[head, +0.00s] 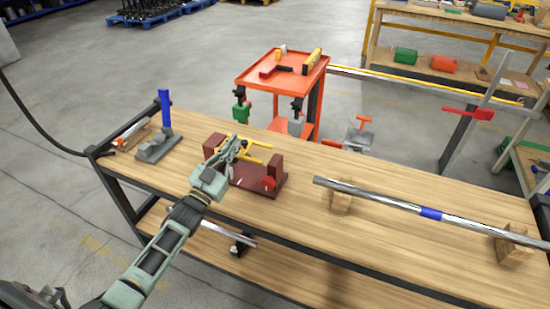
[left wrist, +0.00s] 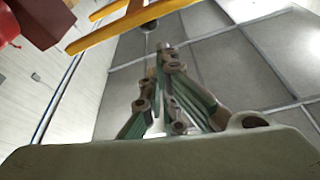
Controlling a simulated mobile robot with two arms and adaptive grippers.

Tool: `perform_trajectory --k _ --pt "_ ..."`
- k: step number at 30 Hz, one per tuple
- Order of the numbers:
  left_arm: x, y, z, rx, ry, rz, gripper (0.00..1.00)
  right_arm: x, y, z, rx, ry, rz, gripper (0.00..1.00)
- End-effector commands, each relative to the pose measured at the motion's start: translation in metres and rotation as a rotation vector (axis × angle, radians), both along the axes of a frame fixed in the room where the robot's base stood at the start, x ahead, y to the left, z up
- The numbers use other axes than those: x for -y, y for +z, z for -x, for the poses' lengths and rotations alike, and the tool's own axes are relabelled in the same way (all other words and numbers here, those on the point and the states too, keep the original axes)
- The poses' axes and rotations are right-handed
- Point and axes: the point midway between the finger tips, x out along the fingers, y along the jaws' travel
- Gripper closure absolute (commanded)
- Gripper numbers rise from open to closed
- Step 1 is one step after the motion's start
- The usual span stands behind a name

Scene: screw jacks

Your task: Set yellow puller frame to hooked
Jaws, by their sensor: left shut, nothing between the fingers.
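The yellow puller frame (head: 257,145) sits at the dark red jack stand (head: 262,192) on the wooden workbench. Its two yellow bars also cross the top of the left wrist view (left wrist: 135,22). The stand has upright blocks at both ends and a round red knob (head: 268,184) at its front right. My left gripper (head: 238,142) is shut and empty, over the left part of the frame and hiding some of it. In the left wrist view its closed fingers (left wrist: 166,55) point up, just below the yellow bars. I cannot tell whether they touch the frame, or whether it is hooked.
A grey stand with a blue upright (head: 166,108) is on the bench's left end. A long steel bar (head: 385,200) lies on wooden blocks to the right. A red cart (head: 262,83) stands behind the bench. Bare bench top lies between stand and bar.

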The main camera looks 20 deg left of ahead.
Motion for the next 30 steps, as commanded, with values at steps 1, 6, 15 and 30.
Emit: perform_trajectory --k 1,6,15,30 --pt "-0.002 -0.006 0.0 -0.001 0.001 0.039 1.0 0.001 -0.005 0.0 0.0 0.001 0.001 0.6" --pt "-0.008 -0.015 0.0 -0.004 0.0 0.154 1.0 0.002 -0.012 0.0 0.001 0.002 0.003 0.6" --pt "-0.013 -0.024 -0.001 -0.009 0.0 0.271 1.0 0.003 -0.017 0.0 0.001 0.002 0.004 0.6" --pt "-0.014 -0.027 0.0 -0.013 0.001 0.3 1.0 0.003 -0.018 0.0 0.001 0.002 0.003 0.6"
